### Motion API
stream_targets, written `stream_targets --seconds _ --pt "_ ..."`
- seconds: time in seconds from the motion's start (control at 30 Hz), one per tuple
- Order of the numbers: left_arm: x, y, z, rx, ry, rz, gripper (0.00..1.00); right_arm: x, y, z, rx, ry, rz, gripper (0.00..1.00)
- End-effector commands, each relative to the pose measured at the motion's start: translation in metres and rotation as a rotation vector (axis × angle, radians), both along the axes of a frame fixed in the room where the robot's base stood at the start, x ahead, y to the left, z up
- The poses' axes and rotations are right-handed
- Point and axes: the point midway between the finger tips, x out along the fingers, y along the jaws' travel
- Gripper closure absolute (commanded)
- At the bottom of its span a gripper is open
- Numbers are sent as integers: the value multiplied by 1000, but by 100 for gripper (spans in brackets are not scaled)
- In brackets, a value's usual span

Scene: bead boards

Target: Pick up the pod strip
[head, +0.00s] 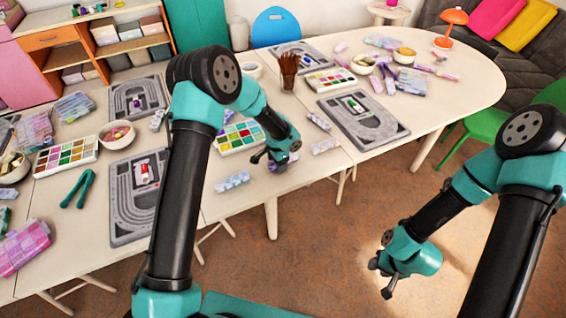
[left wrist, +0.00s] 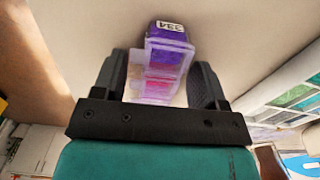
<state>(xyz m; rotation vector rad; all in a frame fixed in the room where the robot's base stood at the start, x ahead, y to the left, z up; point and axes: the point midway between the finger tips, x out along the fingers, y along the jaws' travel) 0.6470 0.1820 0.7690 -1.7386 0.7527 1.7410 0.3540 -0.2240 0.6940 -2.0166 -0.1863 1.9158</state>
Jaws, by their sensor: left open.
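A pod strip (left wrist: 167,60) with clear pink and purple pods and a dark purple end with a white label lies on the pale table in the left wrist view. My left gripper (left wrist: 165,80) is open, with one finger on each side of the strip; I cannot tell whether either touches it. In the head view my left gripper (head: 270,162) is low over the table's front edge and mostly hides this strip. My right gripper (head: 381,278) is open and empty, out over the floor in front of the table.
Other pod strips lie close by, one at the front edge (head: 232,181) and one to the right (head: 325,146). A paint palette (head: 238,136) is just behind. Grey bead boards (head: 362,122) lie on both sides, with a brush cup (head: 288,75) behind.

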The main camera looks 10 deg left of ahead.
Motion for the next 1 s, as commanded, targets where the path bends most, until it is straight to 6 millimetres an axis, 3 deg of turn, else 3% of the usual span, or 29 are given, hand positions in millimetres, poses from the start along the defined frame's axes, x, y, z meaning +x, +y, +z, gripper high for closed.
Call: stream_targets --seconds 0.5,0.93,1.0 --pt "0 0 -3 -1 -1 1 34 0 0 0 0 0 0 61" --pt "0 0 -3 -1 -1 1 74 0 0 0 0 0 0 61" --pt "0 0 -3 -1 -1 1 76 0 0 0 0 0 0 61"
